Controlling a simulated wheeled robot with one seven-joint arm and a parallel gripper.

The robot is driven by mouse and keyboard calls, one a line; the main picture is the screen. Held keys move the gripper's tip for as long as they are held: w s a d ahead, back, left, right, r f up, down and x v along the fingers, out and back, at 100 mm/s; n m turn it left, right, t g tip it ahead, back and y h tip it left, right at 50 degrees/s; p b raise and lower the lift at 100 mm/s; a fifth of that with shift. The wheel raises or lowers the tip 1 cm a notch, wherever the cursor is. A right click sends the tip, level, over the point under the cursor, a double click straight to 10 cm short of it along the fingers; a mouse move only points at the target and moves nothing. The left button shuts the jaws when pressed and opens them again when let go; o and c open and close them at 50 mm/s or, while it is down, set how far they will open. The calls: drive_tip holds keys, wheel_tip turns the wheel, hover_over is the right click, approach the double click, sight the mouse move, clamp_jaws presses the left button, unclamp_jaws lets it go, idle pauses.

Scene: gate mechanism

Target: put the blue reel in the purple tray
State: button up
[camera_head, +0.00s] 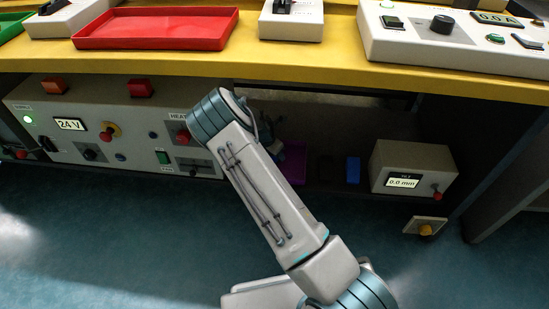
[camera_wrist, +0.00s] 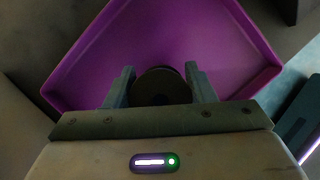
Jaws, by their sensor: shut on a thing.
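The purple tray (camera_head: 293,163) is inside the dark lower bay under the yellow counter, partly hidden behind my arm. In the wrist view the tray (camera_wrist: 190,30) fills much of the picture beyond my fingers. My gripper (camera_wrist: 159,72) is shut on a dark round thing (camera_wrist: 158,88), reel-like in outline, with one finger on each side. It looks nearly black in the shade, so I cannot tell if it is blue. It overlaps the tray in the wrist view; its height above the tray floor is unclear. The head view mostly hides my gripper behind the arm.
A blue block-like thing (camera_head: 353,170) stands right of the tray in the bay. A grey box with a display (camera_head: 413,168) is farther right. A control panel (camera_head: 110,125) bounds the bay on the left. A red tray (camera_head: 155,29) lies on the yellow counter (camera_head: 200,62) above.

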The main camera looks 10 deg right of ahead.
drive_tip(key=shift+f+b, duration=0.4)
drive_tip(key=shift+f, duration=0.55)
drive_tip(key=shift+f, duration=0.2)
drive_tip(key=o, duration=1.1)
drive_tip(key=shift+r, duration=0.1)
drive_tip(key=p+v, duration=0.3)
drive_tip(key=v, duration=0.3)
drive_tip(key=shift+w+r, duration=0.1)
drive_tip(key=s+a+p, duration=0.1)
drive_tip(key=s+a, duration=0.1)
drive_tip(key=a, duration=0.1)
drive_tip(key=s+a+p, duration=0.1)
drive_tip(key=s+a, duration=0.1)
drive_tip(key=a, duration=0.1)
drive_tip(key=s+a+f+p, duration=0.1)
drive_tip(key=s+a, duration=0.1)
drive_tip(key=a, duration=0.1)
drive_tip(key=shift+s+a+p, duration=0.3)
drive_tip(key=shift+a+p, duration=0.1)
